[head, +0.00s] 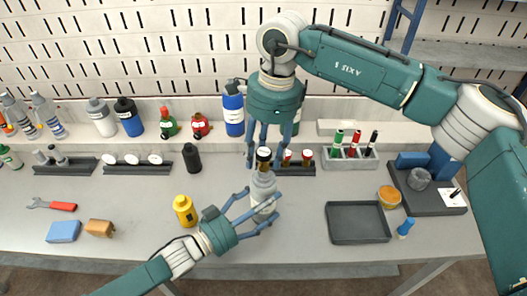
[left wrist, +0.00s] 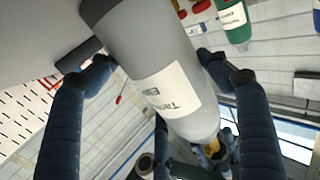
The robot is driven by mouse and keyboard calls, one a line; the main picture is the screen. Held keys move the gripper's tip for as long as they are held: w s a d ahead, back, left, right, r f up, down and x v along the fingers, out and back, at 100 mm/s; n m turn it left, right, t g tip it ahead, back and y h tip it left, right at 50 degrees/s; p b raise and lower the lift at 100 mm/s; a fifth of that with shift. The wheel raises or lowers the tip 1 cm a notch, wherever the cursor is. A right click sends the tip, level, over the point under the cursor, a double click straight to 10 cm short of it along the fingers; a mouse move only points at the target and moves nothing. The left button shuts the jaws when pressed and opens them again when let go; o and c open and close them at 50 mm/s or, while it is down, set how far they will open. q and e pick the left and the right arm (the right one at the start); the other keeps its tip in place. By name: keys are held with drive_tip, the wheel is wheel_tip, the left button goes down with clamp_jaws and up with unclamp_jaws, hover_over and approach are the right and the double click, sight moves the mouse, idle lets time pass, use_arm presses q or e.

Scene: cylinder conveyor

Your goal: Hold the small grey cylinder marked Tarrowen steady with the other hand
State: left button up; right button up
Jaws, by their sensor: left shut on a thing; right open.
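The small grey cylinder (head: 263,186), with a black top, stands upright at the middle of the table. In the left wrist view the grey cylinder (left wrist: 150,60) fills the space between the fingers. Its white label (left wrist: 173,90) is partly readable and begins "Tarr". My left gripper (head: 259,208) reaches in from the lower left and is shut on the cylinder's lower part. My right gripper (head: 265,162) hangs from above with its fingers open around the black top. Whether any right finger touches it cannot be told.
A yellow bottle (head: 185,211) stands just left of my left gripper. A black bottle (head: 192,158) is behind it. An empty dark tray (head: 358,238) lies to the right. A marker rack (head: 349,160) and several bottles line the back. An orange block (head: 100,228) lies at left.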

drive_tip(key=shift+m, duration=0.5)
drive_tip(key=m, duration=0.3)
drive_tip(key=shift+t, duration=0.3)
drive_tip(key=shift+m, duration=1.5)
drive_tip(key=shift+m+t, duration=0.3)
drive_tip(key=shift+m, duration=0.7)
drive_tip(key=m, duration=0.4)
drive_tip(key=shift+h, duration=0.4)
